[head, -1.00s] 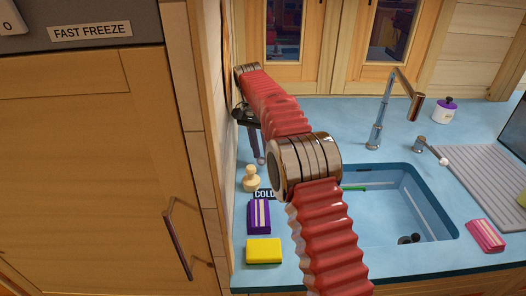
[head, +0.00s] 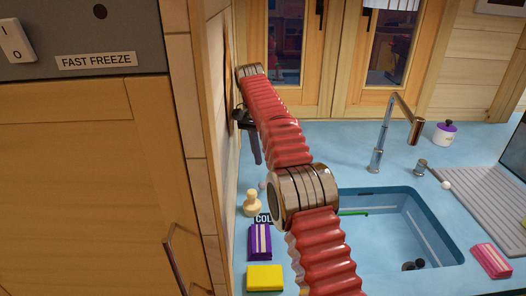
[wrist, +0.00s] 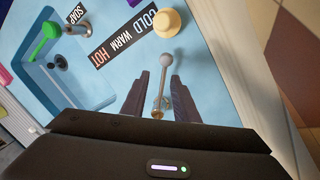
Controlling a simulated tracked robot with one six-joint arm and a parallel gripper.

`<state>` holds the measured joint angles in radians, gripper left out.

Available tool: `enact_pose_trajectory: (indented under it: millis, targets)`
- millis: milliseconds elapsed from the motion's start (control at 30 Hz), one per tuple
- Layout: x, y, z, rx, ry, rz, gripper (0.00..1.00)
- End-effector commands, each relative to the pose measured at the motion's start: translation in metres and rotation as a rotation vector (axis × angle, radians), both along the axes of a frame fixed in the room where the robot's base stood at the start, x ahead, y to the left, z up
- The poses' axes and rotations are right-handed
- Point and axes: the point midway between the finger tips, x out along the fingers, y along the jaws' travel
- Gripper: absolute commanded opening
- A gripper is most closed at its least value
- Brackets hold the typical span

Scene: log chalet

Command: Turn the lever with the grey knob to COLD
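In the wrist view the lever with the grey knob (wrist: 166,60) stands between the two fingers of my gripper (wrist: 162,76). The fingers are open, with gaps beside the slim stem. The knob reaches beyond the fingertips. A dark label strip reading COLD, WARM, HOT (wrist: 128,39) lies beside the lever; I cannot tell which word the lever lines up with. In the head view my gripper (head: 254,148) points down by the left wall, and the grey knob (head: 263,185) shows small below it. My arm hides part of the label (head: 263,218).
A cream knobbed object (head: 252,204), a purple sponge (head: 260,241) and a yellow sponge (head: 265,278) stand near the lever. The sink (head: 400,228) lies to the right, with a tap (head: 378,150) behind it. A wooden wall (head: 222,150) closes the left side.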

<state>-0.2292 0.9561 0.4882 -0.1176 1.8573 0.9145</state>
Motion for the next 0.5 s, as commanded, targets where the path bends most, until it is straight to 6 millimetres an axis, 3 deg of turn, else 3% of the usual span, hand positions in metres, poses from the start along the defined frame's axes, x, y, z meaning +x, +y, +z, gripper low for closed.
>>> enact_pose_trajectory:
  millis: [500]
  targets:
    - [0.0, 0.001, 0.021, 0.0, 0.0, 0.001, 0.27]
